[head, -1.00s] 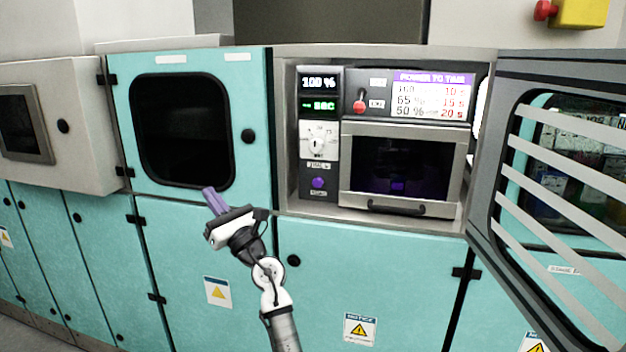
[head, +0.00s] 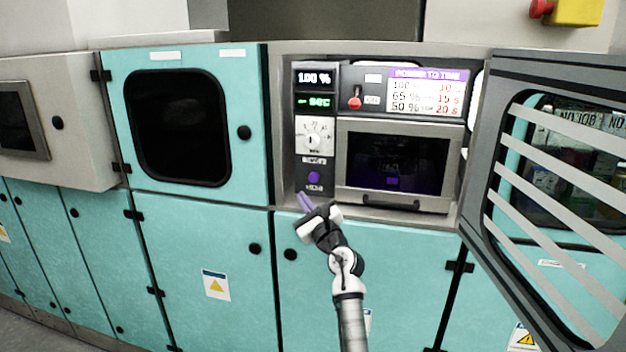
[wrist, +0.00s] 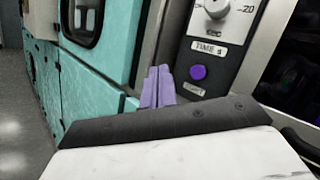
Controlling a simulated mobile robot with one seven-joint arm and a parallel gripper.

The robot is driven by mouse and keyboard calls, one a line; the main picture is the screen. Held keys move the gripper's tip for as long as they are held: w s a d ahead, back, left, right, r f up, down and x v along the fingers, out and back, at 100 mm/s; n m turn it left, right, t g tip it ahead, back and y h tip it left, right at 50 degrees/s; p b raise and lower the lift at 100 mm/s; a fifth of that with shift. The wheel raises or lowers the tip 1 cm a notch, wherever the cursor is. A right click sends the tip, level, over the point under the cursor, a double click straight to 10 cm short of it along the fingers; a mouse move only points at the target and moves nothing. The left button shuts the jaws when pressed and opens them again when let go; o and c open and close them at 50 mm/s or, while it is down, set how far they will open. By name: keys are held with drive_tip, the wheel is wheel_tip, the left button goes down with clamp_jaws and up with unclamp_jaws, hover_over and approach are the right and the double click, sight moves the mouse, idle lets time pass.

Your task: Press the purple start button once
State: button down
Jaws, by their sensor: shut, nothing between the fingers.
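The purple start button (head: 314,178) is a round knob low on the dark control panel, under the white timer dial. In the wrist view the purple button (wrist: 198,72) is right of the fingertips, above a small label. My gripper (head: 305,201) has purple fingers, shut together and empty. In the head view the fingertips are just below and slightly left of the button. In the wrist view my gripper (wrist: 158,82) shows a visible gap to the button; contact does not show.
The timer dial (head: 313,137) is above the button. The oven-like module with a dark window (head: 395,163) and a handle is to the right. A barred door (head: 560,190) stands open at far right. A red lever (head: 355,98) is above the module.

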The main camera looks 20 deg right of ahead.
sight(314, 178)
drive_tip(key=shift+w, duration=0.1)
drive_tip(key=w+d+b, duration=0.2)
drive_tip(key=w+b, duration=0.1)
drive_tip(key=w+d+b, duration=0.1)
drive_tip(key=w+b, duration=0.1)
drive_tip(key=shift+d+f, duration=0.15)
drive_tip(key=shift+f, duration=0.15)
drive_tip(key=shift+w+d+b, duration=0.45)
drive_tip(key=shift+w+b, duration=0.15)
drive_tip(key=shift+b, duration=0.5)
drive_tip(key=shift+w+d+r+b, duration=0.35)
drive_tip(key=shift+w+b, duration=0.15)
drive_tip(key=shift+b, duration=0.15)
